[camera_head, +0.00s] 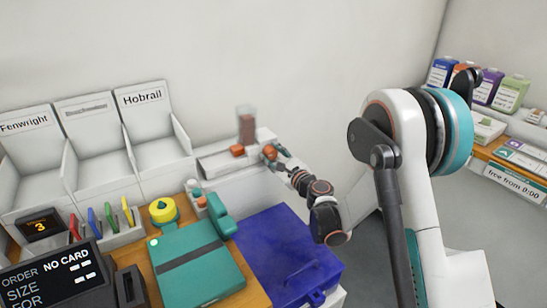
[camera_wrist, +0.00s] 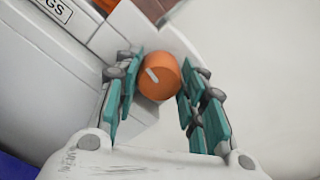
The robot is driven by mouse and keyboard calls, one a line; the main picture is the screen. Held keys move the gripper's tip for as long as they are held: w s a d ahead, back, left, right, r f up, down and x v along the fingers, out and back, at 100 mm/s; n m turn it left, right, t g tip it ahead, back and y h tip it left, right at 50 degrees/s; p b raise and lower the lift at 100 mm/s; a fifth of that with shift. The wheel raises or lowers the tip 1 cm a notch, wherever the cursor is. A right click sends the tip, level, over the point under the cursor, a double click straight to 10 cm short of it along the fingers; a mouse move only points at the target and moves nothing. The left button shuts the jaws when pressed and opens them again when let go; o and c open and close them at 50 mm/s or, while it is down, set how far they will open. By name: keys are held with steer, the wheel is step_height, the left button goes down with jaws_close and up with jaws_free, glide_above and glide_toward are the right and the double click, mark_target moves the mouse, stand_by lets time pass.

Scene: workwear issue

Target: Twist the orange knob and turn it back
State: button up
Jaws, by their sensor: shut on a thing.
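The orange knob (camera_wrist: 160,76) is a round cylinder with a pale line on its face. It sits between the teal fingers of my gripper (camera_wrist: 157,82), which is shut on it. The line slants from upper left to lower right. In the head view the knob (camera_head: 269,152) is at the right part of a white unit (camera_head: 218,164) against the wall, and my gripper (camera_head: 274,155) reaches it from the right. The fingers hide part of the knob there.
Another orange piece (camera_head: 237,151) is left of the knob, with a brownish translucent column (camera_head: 246,125) behind it. White bins (camera_head: 158,124) stand at the left.

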steer(key=shift+n, duration=1.1)
steer(key=o, duration=1.1)
steer(key=shift+c, duration=0.2)
steer(key=shift+s, duration=0.1)
steer(key=v, duration=0.7)
steer(key=shift+s+d, duration=0.2)
steer(key=shift+s, duration=0.15)
